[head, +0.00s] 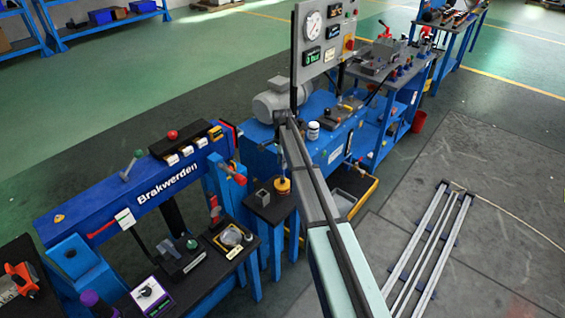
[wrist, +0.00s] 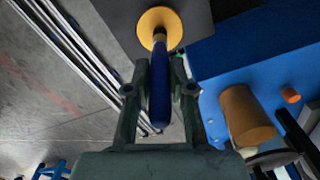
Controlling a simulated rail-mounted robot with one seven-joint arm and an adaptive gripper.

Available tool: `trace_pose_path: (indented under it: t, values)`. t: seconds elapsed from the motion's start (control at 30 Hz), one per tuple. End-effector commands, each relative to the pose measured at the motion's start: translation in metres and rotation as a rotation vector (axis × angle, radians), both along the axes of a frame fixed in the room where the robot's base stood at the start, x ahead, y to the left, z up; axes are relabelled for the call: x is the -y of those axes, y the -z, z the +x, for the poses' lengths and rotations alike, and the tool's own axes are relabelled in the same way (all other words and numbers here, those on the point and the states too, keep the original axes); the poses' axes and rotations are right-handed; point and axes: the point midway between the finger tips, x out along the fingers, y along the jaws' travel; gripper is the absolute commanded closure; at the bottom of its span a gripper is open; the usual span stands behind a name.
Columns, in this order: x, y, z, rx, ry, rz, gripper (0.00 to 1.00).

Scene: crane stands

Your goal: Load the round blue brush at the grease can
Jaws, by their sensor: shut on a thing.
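The round blue brush (wrist: 159,95) is between the fingers of my gripper (wrist: 159,70) in the wrist view. My gripper is shut on its blue handle. The far end of the brush meets a yellow-orange disc (wrist: 147,21), which looks like the top of the grease can. The bristles are not visible, and I cannot tell how deep the brush reaches. In the head view the grease can (head: 283,187) is a small yellow-orange can on a dark stand. The gripper fingers are not clear in that view.
A small grey block (head: 262,197) stands left of the can. The blue Brakwerden crane stand (head: 130,195) is at the left. A gauge panel (head: 313,45) and grey motor (head: 277,101) stand behind. Metal rails (head: 430,245) lie on open floor at the right.

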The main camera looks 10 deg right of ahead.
Motion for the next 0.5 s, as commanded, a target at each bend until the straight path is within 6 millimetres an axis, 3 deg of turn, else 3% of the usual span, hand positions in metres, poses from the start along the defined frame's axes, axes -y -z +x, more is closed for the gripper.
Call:
trace_pose_path:
  t: [0.5]
  values:
    - [0.0,-0.031,0.0,-0.001,0.0,0.0,1.0]
